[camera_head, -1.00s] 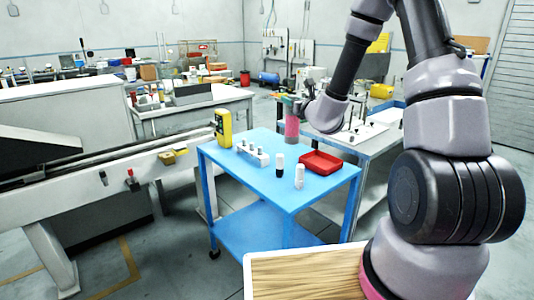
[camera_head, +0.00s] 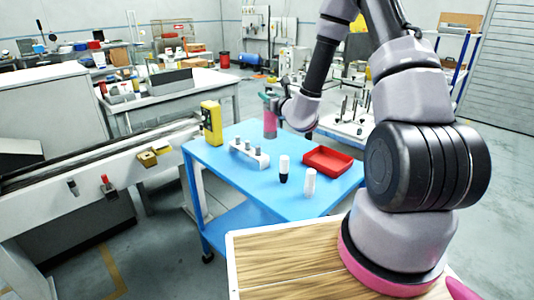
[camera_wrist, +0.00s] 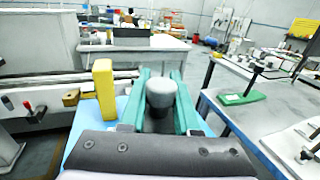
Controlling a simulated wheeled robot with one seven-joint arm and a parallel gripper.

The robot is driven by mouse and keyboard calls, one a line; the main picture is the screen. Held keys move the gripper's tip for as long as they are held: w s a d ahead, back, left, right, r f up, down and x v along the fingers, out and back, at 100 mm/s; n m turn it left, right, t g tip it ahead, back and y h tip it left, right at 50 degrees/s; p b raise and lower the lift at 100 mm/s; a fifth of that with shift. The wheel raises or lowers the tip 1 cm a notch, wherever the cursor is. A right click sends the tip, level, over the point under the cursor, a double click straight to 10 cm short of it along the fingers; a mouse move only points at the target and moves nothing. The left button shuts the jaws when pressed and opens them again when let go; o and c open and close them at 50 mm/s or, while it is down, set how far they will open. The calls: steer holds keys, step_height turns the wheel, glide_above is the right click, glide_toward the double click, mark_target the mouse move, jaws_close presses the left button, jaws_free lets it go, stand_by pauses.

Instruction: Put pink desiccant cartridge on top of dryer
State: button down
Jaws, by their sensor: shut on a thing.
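My gripper (camera_head: 269,102) has green fingers and is shut on the pink desiccant cartridge (camera_head: 270,126), which hangs upright near the far edge of the blue table. In the wrist view the green fingers (camera_wrist: 160,88) flank the cartridge's grey rounded top (camera_wrist: 161,94); its pink body is hidden there. I cannot tell whether the cartridge touches the table. A yellow upright device (camera_head: 211,123) stands at the table's far left, left of the cartridge; it also shows in the wrist view (camera_wrist: 104,88). I cannot tell which thing is the dryer.
The blue table (camera_head: 235,178) holds a white rack (camera_head: 249,154) with several grey-topped pieces, a black-and-white bottle (camera_head: 284,168), a white bottle (camera_head: 310,183) and a red tray (camera_head: 328,160). A conveyor (camera_head: 120,150) runs along the left. A grey workbench (camera_wrist: 235,110) stands to the right.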

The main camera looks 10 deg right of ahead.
mark_target(267, 122)
step_height(267, 122, down, 10)
steer(key=shift+w+f, duration=0.1)
steer(key=shift+f, duration=0.1)
stand_by(0.3)
steer(key=shift+f, duration=0.1)
steer(key=c, duration=0.6)
jaws_free()
steer(key=shift+c, duration=0.2)
